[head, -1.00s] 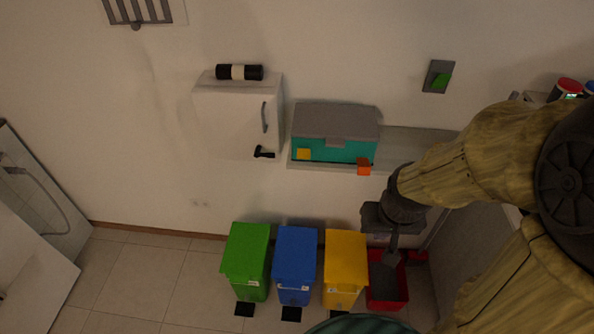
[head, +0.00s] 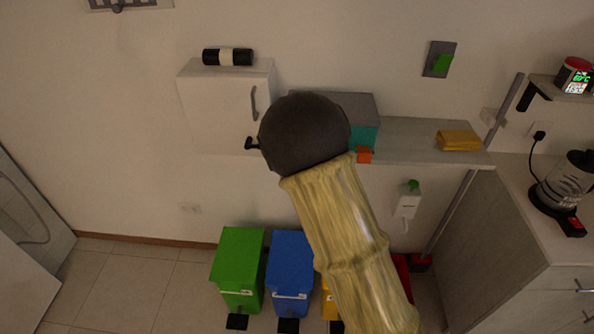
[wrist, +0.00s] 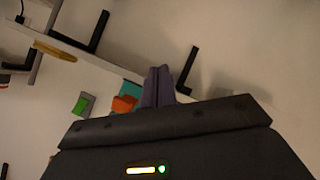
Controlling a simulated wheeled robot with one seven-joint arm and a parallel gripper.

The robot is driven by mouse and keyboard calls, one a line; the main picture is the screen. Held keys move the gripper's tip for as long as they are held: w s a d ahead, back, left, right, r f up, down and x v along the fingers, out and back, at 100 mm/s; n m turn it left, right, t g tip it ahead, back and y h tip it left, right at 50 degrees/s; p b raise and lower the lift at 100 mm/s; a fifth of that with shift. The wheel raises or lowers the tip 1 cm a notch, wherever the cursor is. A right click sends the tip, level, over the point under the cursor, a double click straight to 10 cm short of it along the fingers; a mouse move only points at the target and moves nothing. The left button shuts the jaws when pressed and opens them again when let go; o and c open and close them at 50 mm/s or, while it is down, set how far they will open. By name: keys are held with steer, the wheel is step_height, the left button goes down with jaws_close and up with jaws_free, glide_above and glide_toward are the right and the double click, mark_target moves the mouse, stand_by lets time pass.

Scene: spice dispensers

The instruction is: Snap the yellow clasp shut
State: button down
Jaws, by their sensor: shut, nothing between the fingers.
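The teal box (head: 364,138) with a grey lid (head: 358,103) stands on the wall shelf, its left and middle parts hidden by my arm. An orange clasp (head: 364,155) shows at its front right; it also shows in the wrist view (wrist: 124,103), beside a strip of teal. The yellow clasp is hidden in both current views; a second ago it was at the box's front left. My gripper (wrist: 158,84) is shut and empty, its fingers overlapping the shelf edge near the orange clasp in the picture. In the head view my arm hides it.
The shelf (head: 405,143) holds a yellow-brown packet (head: 458,140) at its right. A white cabinet (head: 222,108) hangs to the left of the box. A green wall switch (head: 440,62) is above the shelf. Bins, including a blue one (head: 290,268), stand below.

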steer(key=s+a+n+t+y+b, duration=0.3)
steer(key=a+n+t+b, duration=0.4)
steer(key=a+n+t, duration=0.5)
steer(key=shift+a+r+n+t+b, duration=0.3)
steer(key=shift+a+n+t+b, duration=0.1)
steer(key=shift+n+t, duration=0.45)
steer(key=shift+w, duration=0.1)
steer(key=p+x, duration=0.3)
steer(key=x, duration=1.1)
steer(key=shift+p, duration=0.3)
steer(key=shift+a+r+y, duration=0.1)
steer(key=shift+a+y, duration=0.05)
steer(key=shift+y, duration=0.15)
